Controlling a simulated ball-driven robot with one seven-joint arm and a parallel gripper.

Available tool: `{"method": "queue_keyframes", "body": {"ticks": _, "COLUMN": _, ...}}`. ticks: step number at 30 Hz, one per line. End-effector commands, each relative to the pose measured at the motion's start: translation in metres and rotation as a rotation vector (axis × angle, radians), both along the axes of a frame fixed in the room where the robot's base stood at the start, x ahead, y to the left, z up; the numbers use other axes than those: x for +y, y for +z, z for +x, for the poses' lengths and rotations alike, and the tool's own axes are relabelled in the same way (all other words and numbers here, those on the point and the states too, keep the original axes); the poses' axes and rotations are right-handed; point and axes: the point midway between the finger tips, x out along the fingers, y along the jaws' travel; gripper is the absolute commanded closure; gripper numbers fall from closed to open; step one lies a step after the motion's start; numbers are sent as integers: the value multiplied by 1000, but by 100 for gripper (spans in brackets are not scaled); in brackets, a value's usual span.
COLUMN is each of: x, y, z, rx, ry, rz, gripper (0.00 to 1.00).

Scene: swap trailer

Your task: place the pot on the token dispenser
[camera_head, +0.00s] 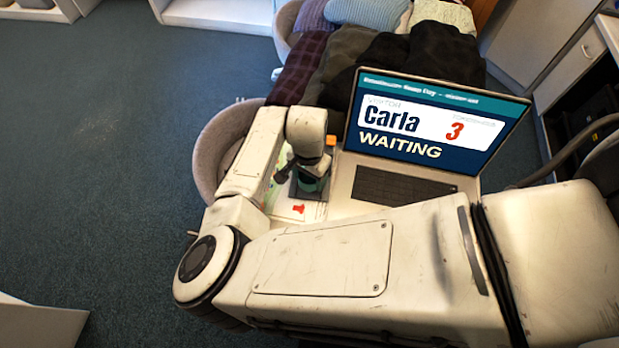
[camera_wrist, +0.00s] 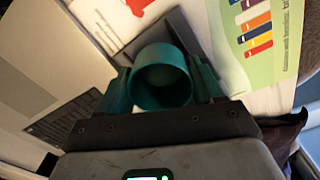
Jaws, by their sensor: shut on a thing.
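My gripper (camera_wrist: 161,88) is shut on the pot (camera_wrist: 163,72), a small teal cylinder with an open round top, seen between the two teal fingers in the wrist view. In the head view my gripper (camera_head: 309,178) points down over the small table, and the pot cannot be told apart from the teal fingers there. A dark flat square plate (camera_wrist: 180,32) lies below the pot and shows partly around it. It may belong to the token dispenser, but I cannot tell for sure. Whether the pot touches the plate is also unclear.
An open laptop (camera_head: 425,130) showing "Carla 3 WAITING" stands right of my gripper. A white card with a red figure (camera_head: 298,209) and a small orange thing (camera_head: 331,141) are close by. A green leaflet (camera_wrist: 262,40) lies beside the plate. A round grey chair (camera_head: 212,150) stands left.

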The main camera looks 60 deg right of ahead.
Motion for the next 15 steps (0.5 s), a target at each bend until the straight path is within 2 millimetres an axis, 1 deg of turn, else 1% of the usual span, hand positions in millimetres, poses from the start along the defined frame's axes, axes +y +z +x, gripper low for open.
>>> {"method": "queue_keyframes", "body": {"ticks": 3, "x": 0, "y": -14, "z": -1, "rx": 3, "ry": 0, "rz": 2, "gripper": 64}}
{"method": "queue_keyframes", "body": {"ticks": 6, "x": 1, "y": -21, "z": -2, "rx": 3, "ry": -1, "rz": 2, "gripper": 64}}
{"method": "queue_keyframes", "body": {"ticks": 15, "x": 1, "y": -23, "z": -1, "rx": 2, "ry": -1, "rz": 1, "gripper": 64}}
